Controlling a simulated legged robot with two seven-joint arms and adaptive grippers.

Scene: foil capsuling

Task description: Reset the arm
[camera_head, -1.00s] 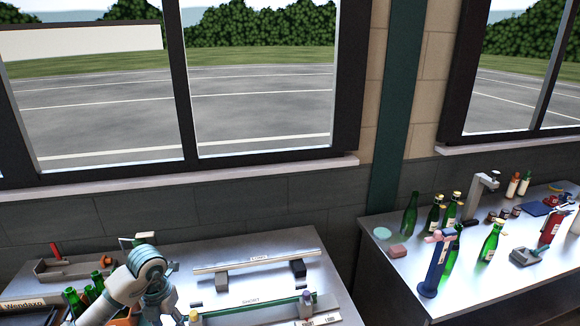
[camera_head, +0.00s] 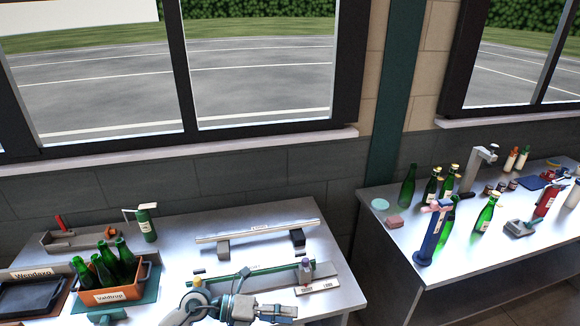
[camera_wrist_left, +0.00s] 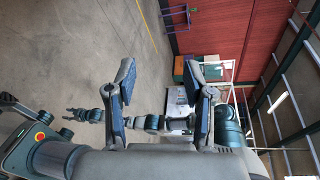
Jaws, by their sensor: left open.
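My left arm comes in at the bottom of the head view, with the hand over the near edge of the left bench (camera_head: 340,272). The left gripper (camera_wrist_left: 160,88) shows its two fingers spread wide in the left wrist view, with nothing between them. Beyond the fingers I see open floor and parts of my own body. In the head view the hand lies in front of the steel bench and hides part of its near side. My right gripper does not show in the head view.
An orange crate (camera_head: 103,296) with green bottles stands left of the hand, beside a dark tray (camera_head: 30,297). A raised bar (camera_head: 257,233) and a green rail fixture lie behind the hand. The right bench holds bottles and a blue stand (camera_head: 432,236).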

